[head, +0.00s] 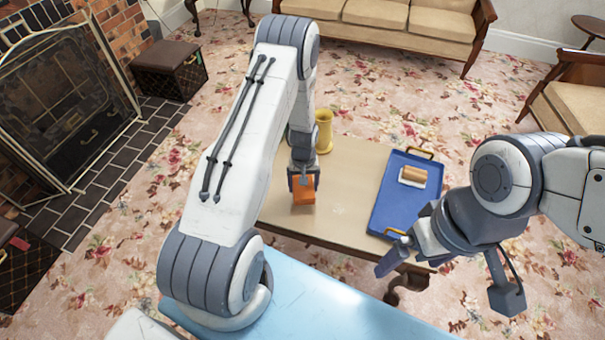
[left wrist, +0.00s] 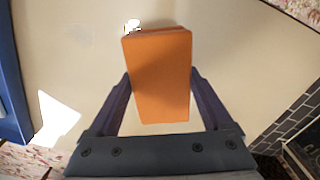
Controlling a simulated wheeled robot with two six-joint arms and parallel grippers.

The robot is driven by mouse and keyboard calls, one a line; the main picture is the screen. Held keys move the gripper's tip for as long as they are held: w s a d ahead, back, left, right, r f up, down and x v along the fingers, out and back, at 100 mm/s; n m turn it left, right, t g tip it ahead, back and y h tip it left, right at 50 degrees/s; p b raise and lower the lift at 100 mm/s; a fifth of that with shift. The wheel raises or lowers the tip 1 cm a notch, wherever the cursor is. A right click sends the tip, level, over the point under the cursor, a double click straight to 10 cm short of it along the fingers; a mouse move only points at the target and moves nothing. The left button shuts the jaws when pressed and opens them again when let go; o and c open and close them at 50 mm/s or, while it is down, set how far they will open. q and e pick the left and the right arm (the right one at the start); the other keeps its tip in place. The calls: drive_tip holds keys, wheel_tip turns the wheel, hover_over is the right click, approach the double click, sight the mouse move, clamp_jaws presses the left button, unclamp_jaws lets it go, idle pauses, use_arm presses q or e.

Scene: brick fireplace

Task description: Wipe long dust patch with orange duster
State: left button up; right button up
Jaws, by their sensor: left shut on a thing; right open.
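The orange duster (head: 303,192) is a block held between the fingers of my left gripper (head: 303,181), over the near left part of the tan table (head: 345,205). In the left wrist view the duster (left wrist: 158,80) sits between both fingers, low over or on the tabletop; I cannot tell whether it touches. A small white spot (left wrist: 132,25) shows at the duster's far end, perhaps dust. No long dust patch is clearly visible in the head view. My right gripper (head: 448,278) is open and empty, near the table's front right corner.
A blue tray (head: 382,212) with orange handles holds a tan-and-white item (head: 412,177) on the table's right side. A yellow vase (head: 324,130) stands behind my left gripper. A bright white shape (left wrist: 58,115) shows in the wrist view. The table's middle is clear.

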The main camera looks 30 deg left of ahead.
use_arm(q)
drive_tip(key=shift+r+p, duration=1.25)
drive_tip(key=shift+r, duration=0.7)
